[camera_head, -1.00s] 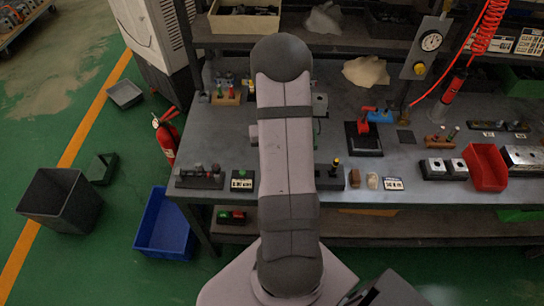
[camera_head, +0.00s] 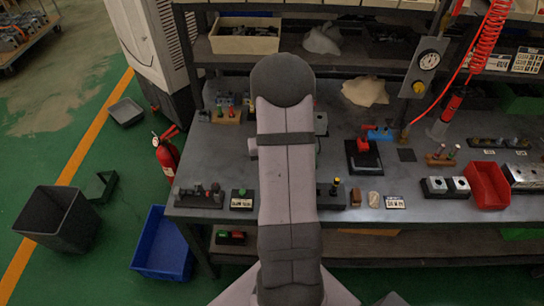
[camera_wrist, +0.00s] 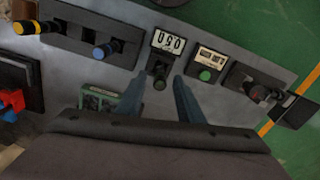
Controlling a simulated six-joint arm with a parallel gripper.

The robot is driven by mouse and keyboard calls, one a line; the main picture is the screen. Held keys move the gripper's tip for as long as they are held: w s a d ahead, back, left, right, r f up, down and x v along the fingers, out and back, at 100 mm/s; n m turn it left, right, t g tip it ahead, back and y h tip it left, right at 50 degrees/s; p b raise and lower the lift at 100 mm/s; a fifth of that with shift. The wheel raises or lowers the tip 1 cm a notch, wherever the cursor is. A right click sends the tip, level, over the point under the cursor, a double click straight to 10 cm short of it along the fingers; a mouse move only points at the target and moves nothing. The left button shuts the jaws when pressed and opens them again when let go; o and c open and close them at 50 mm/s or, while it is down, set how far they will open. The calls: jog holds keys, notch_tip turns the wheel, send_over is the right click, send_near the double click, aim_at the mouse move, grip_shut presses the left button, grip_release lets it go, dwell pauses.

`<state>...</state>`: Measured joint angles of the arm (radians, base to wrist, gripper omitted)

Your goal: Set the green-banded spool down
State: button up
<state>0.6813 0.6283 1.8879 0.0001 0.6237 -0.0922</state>
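In the wrist view a dark spool (camera_wrist: 160,81) with a dull green tint stands at a black block with a white number label (camera_wrist: 168,42). My gripper (camera_wrist: 158,85) has its two blue-grey fingers apart, one on each side of the spool, with a gap showing on both sides. Whether the spool is fully seated in the block I cannot tell. In the head view my arm hides the gripper, this spool and its block.
A block with a green knob (camera_wrist: 205,75) is close on one side. A black block with a blue-banded spool (camera_wrist: 104,50) and a yellow-banded spool (camera_wrist: 25,27) is on the other. A green circuit-like part (camera_wrist: 98,98) lies near the fingers. A red bin (camera_head: 488,184) stands at the right.

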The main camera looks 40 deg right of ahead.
notch_tip(320, 180, up, 10)
jog(key=b, duration=0.2)
jog(key=shift+f, duration=0.2)
jog(key=s+a+f+n, duration=0.1)
jog(key=s+a+n, duration=0.2)
jog(key=a, duration=1)
jog(key=s+a+f+n, duration=0.1)
jog(key=s+a+n, duration=0.2)
jog(key=a, duration=0.9)
jog(key=s, duration=0.3)
jog(key=shift+s+a+f+n, duration=0.2)
jog(key=shift+s+a+n, duration=0.2)
jog(key=shift+f+b, duration=0.1)
jog(key=shift+b, duration=0.2)
notch_tip(320, 180, down, 22)
jog(key=b, duration=2.2)
